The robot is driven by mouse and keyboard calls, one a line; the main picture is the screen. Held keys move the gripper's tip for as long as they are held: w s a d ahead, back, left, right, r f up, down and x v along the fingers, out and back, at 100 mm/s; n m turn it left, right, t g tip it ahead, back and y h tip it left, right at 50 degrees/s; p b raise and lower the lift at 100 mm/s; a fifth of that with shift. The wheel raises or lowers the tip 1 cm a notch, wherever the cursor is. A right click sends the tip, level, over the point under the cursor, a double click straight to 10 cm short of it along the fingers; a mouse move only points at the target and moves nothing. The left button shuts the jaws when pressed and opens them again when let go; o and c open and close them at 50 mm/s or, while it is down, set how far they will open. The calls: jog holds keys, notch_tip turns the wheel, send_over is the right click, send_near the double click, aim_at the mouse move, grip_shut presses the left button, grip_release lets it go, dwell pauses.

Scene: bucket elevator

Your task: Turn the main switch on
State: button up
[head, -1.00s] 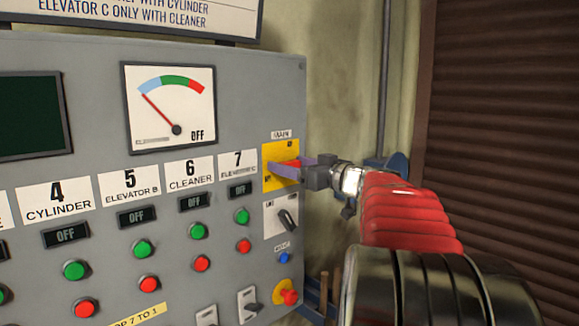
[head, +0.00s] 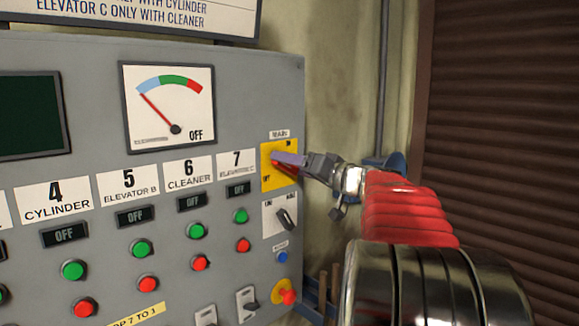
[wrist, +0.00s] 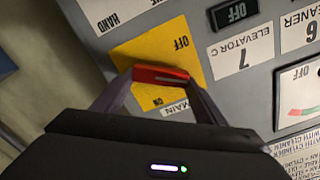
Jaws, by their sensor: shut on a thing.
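The main switch is a red handle (wrist: 160,75) on a yellow plate (wrist: 165,45) with OFF and ON marks, seen turned over in the wrist view. In the head view, the yellow plate (head: 268,182) is at the panel's right edge, under the MAIN label (head: 279,134). The red handle (head: 286,168) is partly hidden there by my gripper (head: 280,160). My gripper's fingers are shut on the handle, one at each side of it, in the wrist view (wrist: 160,80). Exactly where the handle points is hard to tell.
The grey panel carries a dial (head: 172,107) with its needle at the left and OFF shown. Small displays (head: 192,201) read OFF. A black selector (head: 287,219), blue button (head: 282,257) and red knob (head: 289,297) sit below the switch.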

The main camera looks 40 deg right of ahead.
jog(key=m, duration=1.1)
jog(key=shift+d+f+m, duration=0.3)
jog(key=shift+d+f, duration=0.05)
jog(key=shift+f, duration=0.05)
jog(key=o, duration=1.1)
jog(key=shift+c, duration=0.2)
jog(key=shift+s, duration=0.1)
jog(key=s, duration=1.3)
jog(key=shift+s+d+f, duration=0.15)
jog(key=shift+s, duration=0.15)
